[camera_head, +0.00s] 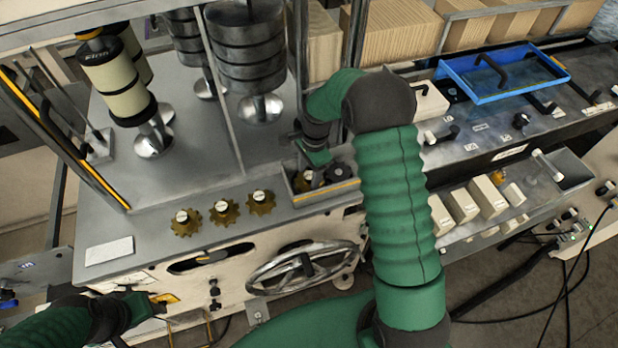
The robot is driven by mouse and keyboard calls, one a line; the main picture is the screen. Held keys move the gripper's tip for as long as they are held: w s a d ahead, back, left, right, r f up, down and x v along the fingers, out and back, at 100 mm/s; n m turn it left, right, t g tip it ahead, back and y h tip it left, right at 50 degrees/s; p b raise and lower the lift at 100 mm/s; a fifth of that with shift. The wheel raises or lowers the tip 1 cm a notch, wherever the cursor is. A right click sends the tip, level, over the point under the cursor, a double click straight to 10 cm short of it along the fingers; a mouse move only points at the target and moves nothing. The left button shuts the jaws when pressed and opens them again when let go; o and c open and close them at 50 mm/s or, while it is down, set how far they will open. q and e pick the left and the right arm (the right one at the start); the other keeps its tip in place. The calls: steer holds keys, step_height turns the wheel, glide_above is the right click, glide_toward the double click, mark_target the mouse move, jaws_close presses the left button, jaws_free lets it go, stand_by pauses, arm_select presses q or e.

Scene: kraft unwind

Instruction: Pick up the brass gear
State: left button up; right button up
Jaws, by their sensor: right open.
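Three brass gears with pale tops sit in a row on the grey machine ledge: a left gear (186,222), a middle gear (224,212) and a right gear (261,202). Another brass-coloured gear (303,181) lies in a small metal tray (327,195) to their right, beside a dark round part (338,173). My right gripper (316,157) is above that tray, open, with nothing seen in it. Its fingers are small and partly dark, and I cannot tell if they touch anything. My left gripper (160,299) is low at the left, by the machine's front; its jaws are unclear.
Stacked dark cylinders (246,50) and a cream roller (110,72) stand behind the gears. A handwheel (305,267) is on the machine front. A blue tray (503,75) and several pale blocks (460,206) are at right. A white card (109,251) lies on the ledge.

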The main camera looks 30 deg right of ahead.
steer(key=shift+a+f, duration=0.25)
steer(key=shift+a, duration=0.15)
steer(key=shift+d+f, duration=0.25)
steer(key=shift+d, duration=0.5)
steer(key=c, duration=0.5)
steer(key=shift+d, duration=0.35)
steer(key=c, duration=0.5)
steer(key=shift+a, duration=0.1)
steer(key=shift+c, duration=1.1)
arm_select(q)
steer(key=shift+a, duration=0.15)
arm_select(e)
steer(key=shift+a+r, duration=0.15)
steer(key=shift+a, duration=0.45)
jaws_close()
